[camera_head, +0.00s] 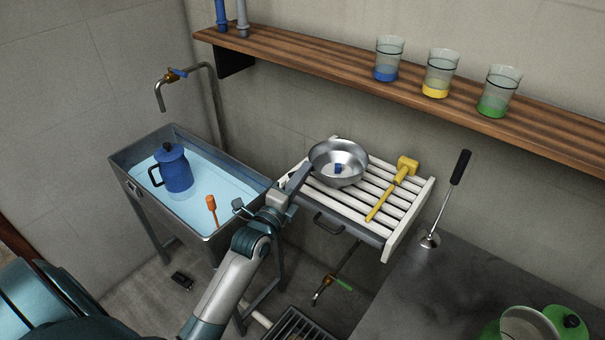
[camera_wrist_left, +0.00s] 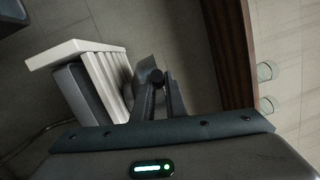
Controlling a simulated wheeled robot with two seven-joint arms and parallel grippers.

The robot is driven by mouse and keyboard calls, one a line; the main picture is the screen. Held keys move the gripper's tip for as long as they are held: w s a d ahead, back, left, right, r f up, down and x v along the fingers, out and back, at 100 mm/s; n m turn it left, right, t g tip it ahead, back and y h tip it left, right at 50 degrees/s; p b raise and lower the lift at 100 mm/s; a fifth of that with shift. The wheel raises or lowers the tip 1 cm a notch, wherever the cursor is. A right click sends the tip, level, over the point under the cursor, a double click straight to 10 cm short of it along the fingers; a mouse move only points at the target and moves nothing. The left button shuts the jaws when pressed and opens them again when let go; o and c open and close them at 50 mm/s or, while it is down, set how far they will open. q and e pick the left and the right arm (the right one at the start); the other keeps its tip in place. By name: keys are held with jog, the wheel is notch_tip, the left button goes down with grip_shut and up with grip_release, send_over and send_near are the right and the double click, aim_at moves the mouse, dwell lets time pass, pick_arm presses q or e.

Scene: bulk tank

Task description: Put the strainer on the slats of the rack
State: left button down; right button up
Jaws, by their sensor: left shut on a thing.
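The strainer (camera_head: 325,152) is a round metal bowl with a small blue thing (camera_head: 338,168) inside. It is over the left part of the rack (camera_head: 424,212), whose white slats run in a row. I cannot tell if it touches the slats. My left gripper (camera_head: 298,180) is shut on the strainer's near-left side, at the rack's left edge. In the left wrist view the gripper's fingers (camera_wrist_left: 158,90) meet at the strainer (camera_wrist_left: 146,70), which is partly hidden behind them, with the rack (camera_wrist_left: 85,48) to the left. My right gripper is not in view.
A yellow mallet (camera_head: 390,190) lies on the slats right of the strainer. A water-filled tank (camera_head: 225,240) with a blue pot (camera_head: 174,168) stands left. A wooden shelf (camera_head: 330,65) with glasses runs above. A dark counter (camera_head: 420,285) is at the right.

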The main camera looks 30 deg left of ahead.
pick_arm(q)
jog(key=shift+f, duration=0.1)
jog(key=c, duration=1.8)
grip_release()
jog(key=shift+o, duration=0.2)
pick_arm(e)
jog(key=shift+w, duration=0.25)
